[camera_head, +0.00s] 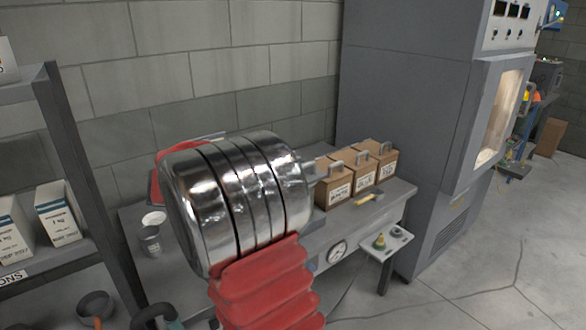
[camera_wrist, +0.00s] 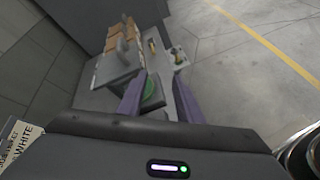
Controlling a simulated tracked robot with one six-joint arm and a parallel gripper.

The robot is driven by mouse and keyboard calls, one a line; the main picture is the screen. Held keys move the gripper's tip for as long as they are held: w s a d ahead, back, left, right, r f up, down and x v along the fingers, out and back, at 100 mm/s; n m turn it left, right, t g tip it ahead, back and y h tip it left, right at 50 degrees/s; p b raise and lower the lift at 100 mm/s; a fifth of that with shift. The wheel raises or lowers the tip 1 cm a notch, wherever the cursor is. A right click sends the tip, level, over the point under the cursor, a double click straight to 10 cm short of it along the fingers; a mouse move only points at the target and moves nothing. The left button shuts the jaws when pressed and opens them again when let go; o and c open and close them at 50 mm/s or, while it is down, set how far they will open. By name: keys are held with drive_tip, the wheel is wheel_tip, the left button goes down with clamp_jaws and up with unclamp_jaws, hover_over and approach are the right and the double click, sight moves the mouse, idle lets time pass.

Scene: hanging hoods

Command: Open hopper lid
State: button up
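In the wrist view, a grey box-like body with a grey upright handle (camera_wrist: 122,52) on its top stands just left of my fingers; it looks like the hopper and its lid, and the lid looks shut. My gripper (camera_wrist: 158,76) shows as two purple fingers set apart, with nothing held between them. A round green part (camera_wrist: 152,91) shows between the fingers, lower than the handle. The fingers are to the right of the handle and do not appear to touch it. In the head view, my silver and red arm hides the gripper and the hopper.
Brown boxes with handles (camera_head: 362,172) stand in a row on the grey bench (camera_head: 400,195). A yellow-handled tool (camera_head: 370,197) lies before them. A tall grey cabinet (camera_head: 400,110) stands right, a shelf rack (camera_head: 75,160) left.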

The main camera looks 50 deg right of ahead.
drive_tip(key=w+d+f+n+g+h, duration=0.1)
drive_tip(key=w+d+f+n+h, duration=0.1)
drive_tip(key=w+d+n+h, duration=0.2)
drive_tip(key=w+d+h, duration=0.1)
drive_tip(key=w+d, duration=0.2)
drive_tip(key=d, duration=0.3)
drive_tip(key=shift+w+f, duration=0.4)
drive_tip(key=x, duration=1.3)
drive_tip(key=shift+s+d, duration=0.1)
drive_tip(key=shift+d, duration=0.25)
clamp_jaws()
